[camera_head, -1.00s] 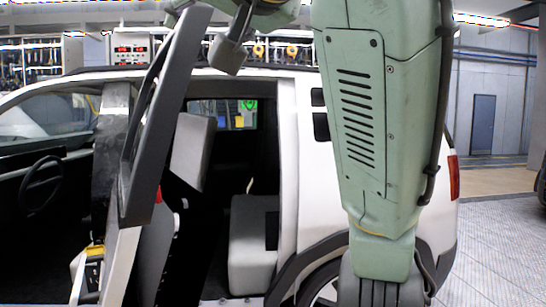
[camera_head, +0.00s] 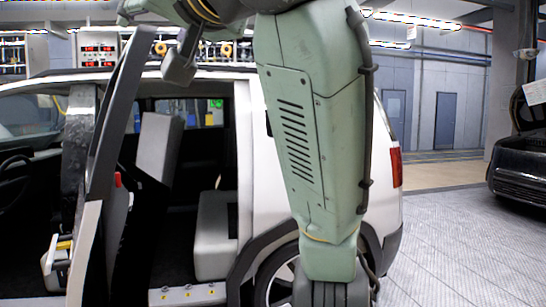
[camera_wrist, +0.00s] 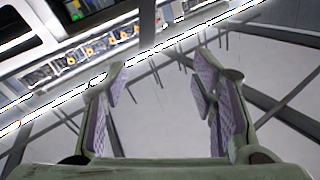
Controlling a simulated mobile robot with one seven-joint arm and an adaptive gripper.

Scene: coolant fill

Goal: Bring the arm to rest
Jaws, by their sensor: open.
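My green arm (camera_head: 308,130) fills the middle of the head view, standing upright in front of the white car (camera_head: 262,150). My gripper (camera_wrist: 160,85) shows in the wrist view with its two ridged, purplish finger pads spread wide. Nothing is between the fingers. Behind them are pale ceiling panels, dark beams and a bright light strip. My gripper cannot be made out in the head view, where the upper end of the arm leaves the top of the picture.
The car's side is open, showing a grey seat (camera_head: 215,235) and a dark door frame (camera_head: 115,120) close to my arm. A dark vehicle (camera_head: 520,165) stands at the right. The grey floor (camera_head: 450,240) between is clear. Shelving (camera_head: 222,52) lines the back.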

